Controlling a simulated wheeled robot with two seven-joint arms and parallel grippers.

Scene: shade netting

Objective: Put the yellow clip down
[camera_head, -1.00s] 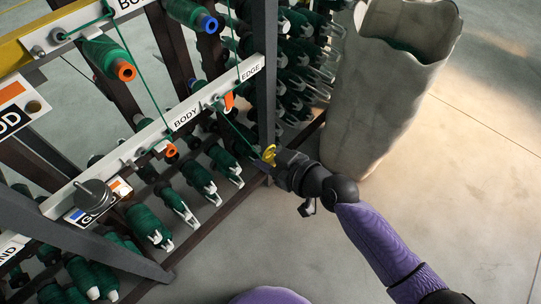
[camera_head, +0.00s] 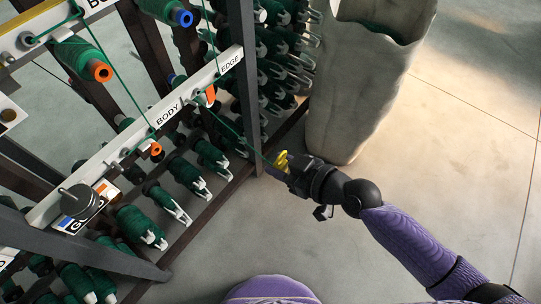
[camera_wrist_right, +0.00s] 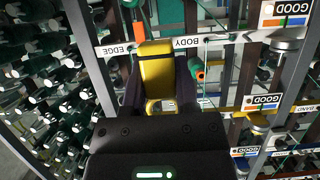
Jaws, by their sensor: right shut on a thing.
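The yellow clip (camera_head: 282,159) is between the fingers of my right gripper (camera_head: 285,170), which is shut on it. In the right wrist view the clip (camera_wrist_right: 157,68) stands upright between the two dark fingers, its lower part partly hidden. In the head view it is held in front of the rack's near corner post (camera_head: 243,75), over the floor and apart from the canvas sack. A thin green thread (camera_head: 228,128) runs from the rack down towards the clip; whether it is attached to the clip I cannot tell. My left gripper is out of view.
The rack fills the left, with rails labelled BODY (camera_head: 167,115) and EDGE (camera_head: 230,63) and many green thread spools (camera_head: 190,174). A tall pale canvas sack (camera_head: 357,95) stands behind my right gripper. The concrete floor (camera_head: 440,160) to the right is clear.

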